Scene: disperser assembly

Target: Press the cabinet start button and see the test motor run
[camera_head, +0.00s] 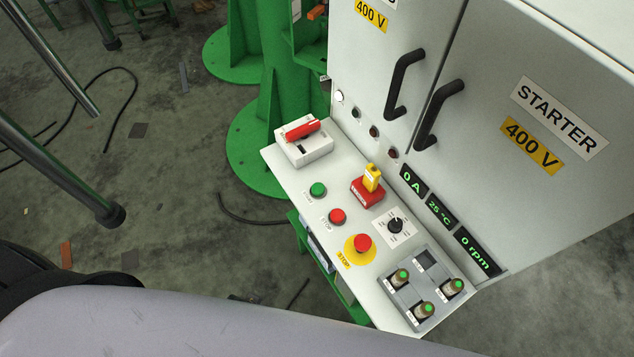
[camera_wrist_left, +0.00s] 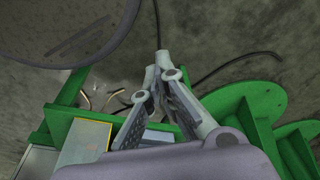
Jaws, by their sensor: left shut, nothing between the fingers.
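The grey cabinet (camera_head: 480,130) stands at the right of the head view with a sloping white control panel (camera_head: 285,165). A green button (camera_head: 318,189) is on the panel, with a red button (camera_head: 337,216) beside it; their small labels are hard to read. The displays (camera_head: 440,210) show 0 A, 25 °C and 0 rpm. My left gripper (camera_wrist_left: 163,62) is shut and empty in the left wrist view, over green framework and floor. It does not show in the head view. My right gripper is in neither view. I cannot make out the test motor.
The panel also carries a red-handled switch (camera_head: 302,130), a yellow-and-red key-like block (camera_head: 368,188), a rotary knob (camera_head: 395,225), a mushroom stop button (camera_head: 362,243) and a grey tray (camera_head: 402,298). Black door handles (camera_head: 403,85) stick out above. Green columns (camera_head: 262,140) stand behind; cables lie on the floor.

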